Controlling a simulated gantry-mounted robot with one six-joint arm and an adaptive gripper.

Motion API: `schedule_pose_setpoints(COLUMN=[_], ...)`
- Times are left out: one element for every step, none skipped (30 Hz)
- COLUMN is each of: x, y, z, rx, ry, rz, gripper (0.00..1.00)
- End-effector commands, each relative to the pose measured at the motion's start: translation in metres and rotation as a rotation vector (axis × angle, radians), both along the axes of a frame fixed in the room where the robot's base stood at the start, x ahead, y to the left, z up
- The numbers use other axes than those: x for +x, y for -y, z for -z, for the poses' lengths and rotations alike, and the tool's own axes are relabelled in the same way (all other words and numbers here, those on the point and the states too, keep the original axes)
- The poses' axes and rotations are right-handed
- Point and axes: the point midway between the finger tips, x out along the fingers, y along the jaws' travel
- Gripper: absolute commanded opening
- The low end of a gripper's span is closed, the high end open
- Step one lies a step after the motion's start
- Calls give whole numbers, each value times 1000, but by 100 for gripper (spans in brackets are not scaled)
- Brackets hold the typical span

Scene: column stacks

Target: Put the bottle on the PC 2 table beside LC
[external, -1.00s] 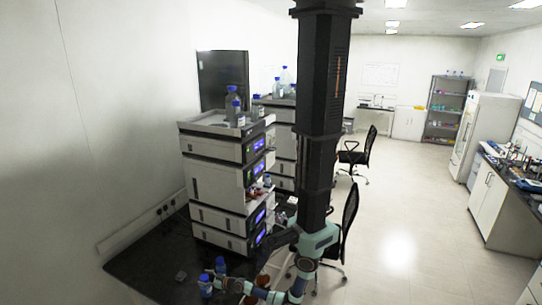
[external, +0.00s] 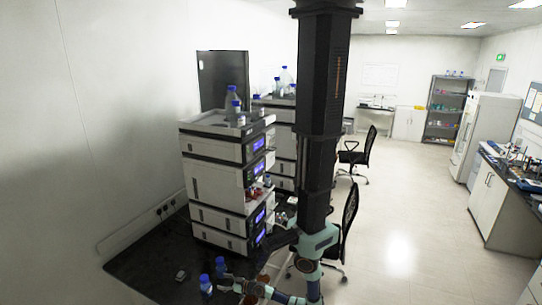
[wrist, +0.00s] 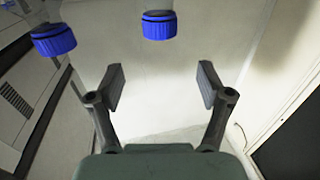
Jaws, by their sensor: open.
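Two clear bottles with blue caps stand on the black table (external: 140,265) in front of the LC stack (external: 222,190). One bottle (external: 220,267) is nearer the stack, and the other bottle (external: 206,286) is nearer the table's front. In the wrist view the caps hang downward: one bottle (wrist: 158,25) lies ahead, in line with the gap between my fingers, and the other bottle (wrist: 53,40) is at upper left. My gripper (wrist: 161,84) is open and empty, clear of both. In the external view my gripper (external: 228,284) is just right of the front bottle.
More blue-capped bottles (external: 235,108) stand on top of the LC stack. A small grey object (external: 181,276) lies on the table. A second stack (external: 284,155) stands behind, and black chairs (external: 350,215) are at the right. The table's left part is clear.

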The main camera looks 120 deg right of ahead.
Motion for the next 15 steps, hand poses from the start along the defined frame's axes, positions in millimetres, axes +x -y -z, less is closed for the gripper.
schedule_pose_setpoints(x=[0, 0, 0, 0, 0, 0, 0, 0, 2, 7, 15, 31, 47, 65, 91], y=[0, 0, 0, 0, 0, 0, 0, 0, -1, -4, -9, -20, -32, -49, -78], z=[0, 0, 0, 0, 0, 0, 0, 0, -1, -3, -7, -15, -21, -30, -42], rx=[0, 0, 0, 0, 0, 0, 0, 0, -1, 0, -1, 1, 5, 9, 16], ry=[0, 0, 0, 0, 0, 0, 0, 0, -1, -3, -5, -13, -25, -39, -68], rz=[0, 0, 0, 0, 0, 0, 0, 0, -6, -20, -44, -95, -147, -210, -305], gripper=[79, 79, 79, 79, 79, 79, 79, 79, 79, 79, 79, 79, 79, 79, 79])
